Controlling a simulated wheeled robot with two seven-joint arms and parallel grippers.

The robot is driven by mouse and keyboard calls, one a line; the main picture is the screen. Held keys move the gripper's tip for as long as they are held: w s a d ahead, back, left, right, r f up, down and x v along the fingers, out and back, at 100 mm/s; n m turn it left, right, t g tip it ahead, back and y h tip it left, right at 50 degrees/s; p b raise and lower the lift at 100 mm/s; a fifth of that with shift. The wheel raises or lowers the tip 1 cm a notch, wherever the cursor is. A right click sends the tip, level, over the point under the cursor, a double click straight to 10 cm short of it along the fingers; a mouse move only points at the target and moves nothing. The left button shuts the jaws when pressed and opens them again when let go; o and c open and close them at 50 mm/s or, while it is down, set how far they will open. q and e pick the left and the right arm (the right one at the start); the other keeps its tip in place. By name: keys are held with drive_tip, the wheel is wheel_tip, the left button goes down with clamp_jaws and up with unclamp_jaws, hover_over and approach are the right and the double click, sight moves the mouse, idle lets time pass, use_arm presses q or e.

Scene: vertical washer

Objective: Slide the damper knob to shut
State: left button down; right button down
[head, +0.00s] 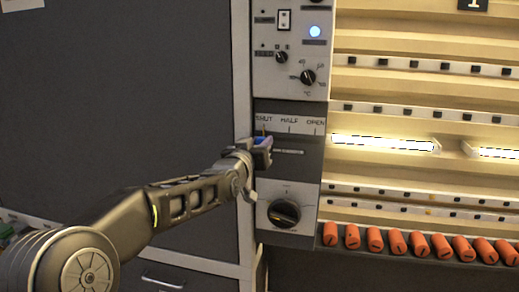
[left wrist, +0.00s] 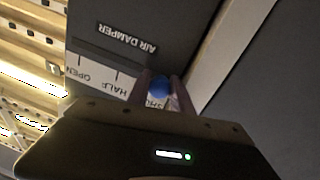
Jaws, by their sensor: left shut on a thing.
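The damper panel shows the marks SHUT, HALF and OPEN (head: 289,121) from left to right, above a horizontal slot (head: 289,152). My left gripper (head: 263,146) is at the left end of the slot, under the SHUT mark. It is shut on the blue damper knob (left wrist: 160,88), which shows between its fingers in the left wrist view. A bit of the blue also shows in the head view (head: 260,140). The AIR DAMPER label (left wrist: 126,38) is upside down in the left wrist view. My right gripper is not in view.
A large black dial (head: 285,212) sits below the slot. Smaller knobs (head: 308,77) and a lit blue button (head: 315,31) are above. Shelves with lamps (head: 385,143) and a row of orange cylinders (head: 418,244) are on the right. A wide dark grey panel (head: 120,90) fills the left.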

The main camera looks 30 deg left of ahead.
use_arm(q)
drive_tip(key=shift+a, duration=0.2)
drive_tip(key=c, duration=1.1)
unclamp_jaws()
drive_tip(key=shift+s, duration=0.1)
drive_tip(key=shift+c, duration=0.2)
drive_tip(key=shift+a, duration=0.1)
